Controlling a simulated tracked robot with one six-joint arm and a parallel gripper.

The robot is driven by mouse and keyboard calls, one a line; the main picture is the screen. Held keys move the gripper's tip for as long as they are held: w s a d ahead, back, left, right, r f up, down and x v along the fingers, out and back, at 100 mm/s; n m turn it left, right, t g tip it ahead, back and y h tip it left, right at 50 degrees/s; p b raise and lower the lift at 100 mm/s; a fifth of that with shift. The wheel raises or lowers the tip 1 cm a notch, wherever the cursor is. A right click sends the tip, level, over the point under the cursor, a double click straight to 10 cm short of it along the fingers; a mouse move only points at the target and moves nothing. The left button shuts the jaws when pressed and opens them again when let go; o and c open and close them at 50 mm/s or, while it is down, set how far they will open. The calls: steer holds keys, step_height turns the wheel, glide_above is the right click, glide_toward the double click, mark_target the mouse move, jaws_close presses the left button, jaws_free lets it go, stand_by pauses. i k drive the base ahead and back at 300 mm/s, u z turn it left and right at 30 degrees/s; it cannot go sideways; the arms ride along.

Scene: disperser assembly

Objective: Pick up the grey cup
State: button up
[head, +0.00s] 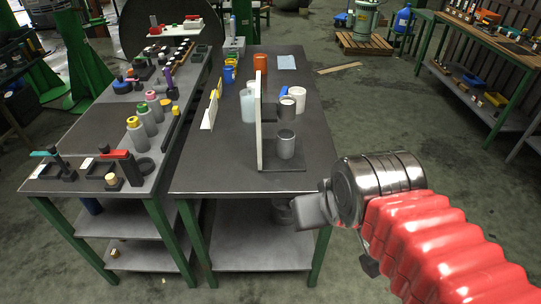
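A grey cup (285,144) stands upright on a dark base plate (294,163) near the front of the middle table, right of a thin white upright panel (259,122). A second dark grey cup-like piece (286,109) stands just behind it. My gripper (306,211) is at the end of my red-sleeved arm, right of the table's front edge, in front of and apart from the cup. I see it from the side, and its fingers cannot be told apart. Nothing is clearly seen in it.
White cylinders (297,98), a translucent cup (248,104) and an orange cup (261,63) stand farther back. The left table (92,181) holds several bottles and tools. The table's front-left top is bare. A dark round thing (282,212) shows near the lower shelf.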

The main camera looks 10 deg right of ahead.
mark_target(286, 138)
steer(key=u, duration=0.4)
steer(key=k, duration=0.55)
steer(key=u, duration=0.85)
steer(key=k, duration=0.6)
steer(key=u, duration=0.2)
steer(key=i, duration=1.25)
steer(key=z, duration=1.2)
steer(key=i, duration=0.9)
steer(key=z, duration=0.1)
